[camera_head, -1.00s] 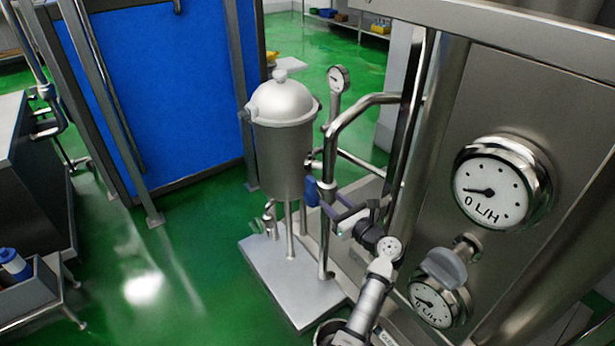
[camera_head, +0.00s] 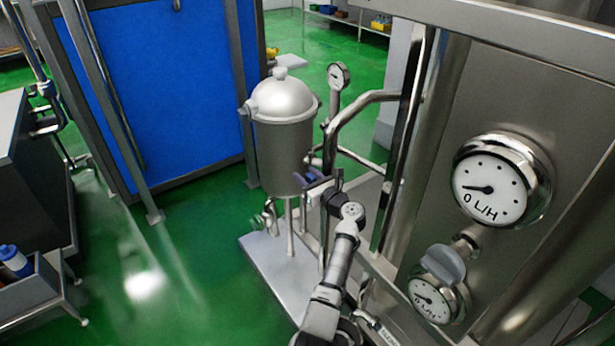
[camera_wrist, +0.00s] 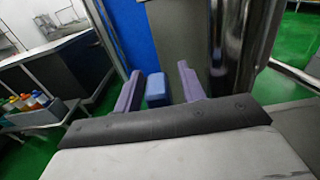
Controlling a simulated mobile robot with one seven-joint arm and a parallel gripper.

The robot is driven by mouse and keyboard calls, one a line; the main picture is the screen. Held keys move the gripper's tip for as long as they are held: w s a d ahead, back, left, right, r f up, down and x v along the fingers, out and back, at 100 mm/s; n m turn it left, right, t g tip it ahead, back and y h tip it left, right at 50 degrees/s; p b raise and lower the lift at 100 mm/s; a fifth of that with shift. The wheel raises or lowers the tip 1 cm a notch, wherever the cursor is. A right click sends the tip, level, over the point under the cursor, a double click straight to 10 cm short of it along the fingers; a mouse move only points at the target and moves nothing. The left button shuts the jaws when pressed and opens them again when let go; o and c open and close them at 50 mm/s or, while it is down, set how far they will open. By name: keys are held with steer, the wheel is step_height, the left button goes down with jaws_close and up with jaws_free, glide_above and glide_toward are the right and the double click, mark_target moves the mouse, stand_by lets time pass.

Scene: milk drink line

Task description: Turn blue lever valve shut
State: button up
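The blue lever (camera_wrist: 156,90) shows in the wrist view between the two purple fingers of my gripper (camera_wrist: 160,88). It is closer to the left finger, with a wider gap on the right. The fingers are open and do not appear to press on it. In the head view, my gripper (camera_head: 317,183) is at the right side of the metal vessel (camera_head: 283,150), by the pipework. There the lever is mostly hidden by the fingers, and the valve body cannot be made out.
A bent steel pipe (camera_head: 345,112) and a small gauge (camera_head: 338,76) stand close beside my gripper. A panel with a large dial (camera_head: 490,190) is to the right. The vessel stands on a grey base plate (camera_head: 265,262).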

jaws_close()
